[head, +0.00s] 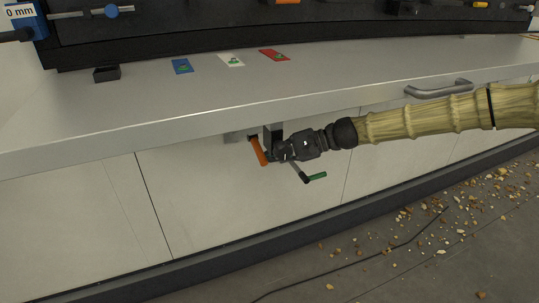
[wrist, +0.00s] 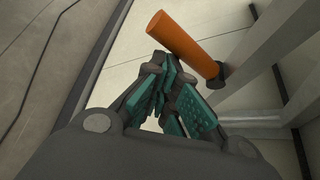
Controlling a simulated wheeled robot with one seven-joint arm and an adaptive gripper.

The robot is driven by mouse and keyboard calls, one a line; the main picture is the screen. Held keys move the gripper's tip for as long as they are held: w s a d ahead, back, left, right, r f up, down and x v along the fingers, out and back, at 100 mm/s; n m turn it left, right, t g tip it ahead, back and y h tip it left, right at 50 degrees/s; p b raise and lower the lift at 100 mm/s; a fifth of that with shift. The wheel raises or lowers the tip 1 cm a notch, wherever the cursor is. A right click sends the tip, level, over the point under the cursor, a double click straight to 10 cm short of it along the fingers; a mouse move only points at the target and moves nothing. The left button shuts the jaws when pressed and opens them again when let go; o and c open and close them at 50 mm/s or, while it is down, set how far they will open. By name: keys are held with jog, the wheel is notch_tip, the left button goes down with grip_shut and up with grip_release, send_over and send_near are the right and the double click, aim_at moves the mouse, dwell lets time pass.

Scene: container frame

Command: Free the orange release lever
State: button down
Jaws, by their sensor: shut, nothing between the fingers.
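The orange release lever (head: 259,151) hangs down at a slant from a bracket under the front edge of the grey worktop. In the wrist view the orange lever (wrist: 183,42) lies across, just beyond the fingertips, its dark pivot end at the right. My gripper (head: 273,157) is shut and empty, right beside the lever in the head view. In the wrist view my gripper (wrist: 170,68) shows teal finger pads drawn together. The lever is not between them. I cannot tell whether a fingertip touches it.
A grey bracket (head: 272,134) stands close behind the gripper. A bar handle (head: 438,89) is on the worktop's right. Blue, white and red cards (head: 274,55) lie on top. Rubble (head: 440,212) litters the floor.

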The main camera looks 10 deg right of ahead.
jog(key=shift+r, duration=0.15)
dwell(0.3)
jog(key=s+d+r, duration=0.1)
jog(key=s+d, duration=0.1)
jog(key=d, duration=1.4)
jog(key=shift+d+r, duration=0.2)
jog(key=shift+d, duration=0.1)
